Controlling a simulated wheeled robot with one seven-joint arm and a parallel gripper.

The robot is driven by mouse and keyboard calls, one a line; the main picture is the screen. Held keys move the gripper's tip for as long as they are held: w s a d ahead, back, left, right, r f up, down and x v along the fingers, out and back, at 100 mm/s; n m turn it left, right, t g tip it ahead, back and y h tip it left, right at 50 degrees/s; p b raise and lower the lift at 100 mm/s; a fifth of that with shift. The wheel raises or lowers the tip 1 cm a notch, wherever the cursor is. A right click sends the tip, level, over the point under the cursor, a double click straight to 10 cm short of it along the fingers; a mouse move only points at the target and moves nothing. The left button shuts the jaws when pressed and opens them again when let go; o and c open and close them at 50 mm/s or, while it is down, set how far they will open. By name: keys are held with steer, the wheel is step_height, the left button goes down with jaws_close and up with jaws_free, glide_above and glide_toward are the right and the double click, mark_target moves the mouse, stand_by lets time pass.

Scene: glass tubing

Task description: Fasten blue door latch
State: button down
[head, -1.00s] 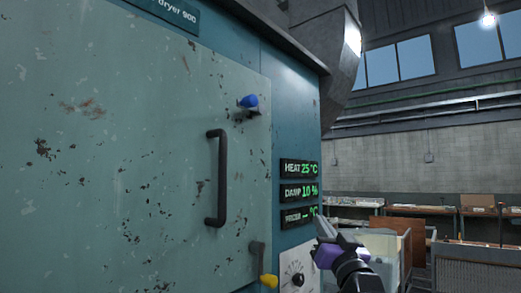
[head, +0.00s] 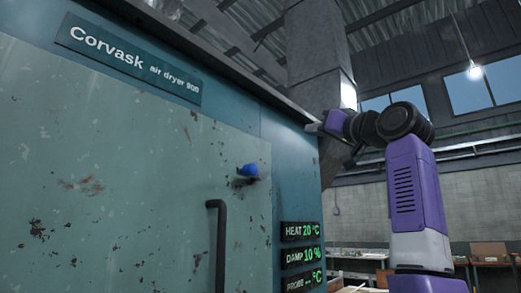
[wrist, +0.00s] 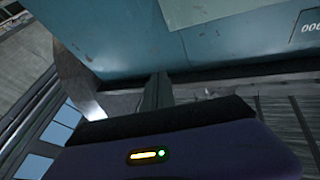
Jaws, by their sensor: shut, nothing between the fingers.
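The blue door latch (head: 248,171) is a small blue handle on a dark mount, near the right edge of the pale green dryer door (head: 130,190), above the black pull handle. The head view is too coarse to tell whether it is fastened. My gripper (head: 312,128) is shut and empty, raised above and to the right of the latch, near the cabinet's upper right edge and apart from the latch. In the wrist view the dark fingers (wrist: 158,92) point toward the teal cabinet. The latch does not show in the wrist view.
The black pull handle (head: 218,245) stands out from the door below the latch. Displays (head: 302,257) for heat, damp and probe are on the cabinet's right strip. A grey duct (head: 318,60) rises behind the cabinet. Tables (head: 490,262) stand far back at the right.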

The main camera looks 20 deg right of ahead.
steer(key=s+a+r+n+g+y, duration=0.4)
steer(key=s+a+r+g, duration=0.1)
steer(key=s+a+r, duration=0.25)
step_height(320, 180, down, 8)
steer(key=a+n+g+y, duration=0.1)
steer(key=a+g, duration=0.1)
steer(key=g, duration=0.2)
steer(key=shift+s+a+f+n, duration=0.15)
steer(key=shift+f+n, duration=0.1)
steer(key=shift+n, duration=0.05)
steer(key=shift+p, duration=0.3)
steer(key=p, duration=0.2)
glide_above(256, 172)
step_height(256, 172, down, 5)
steer(key=shift+s+d+f, duration=0.2)
steer(key=shift+f, duration=0.25)
steer(key=shift+s+d+f, duration=0.15)
steer(key=shift+f, duration=0.3)
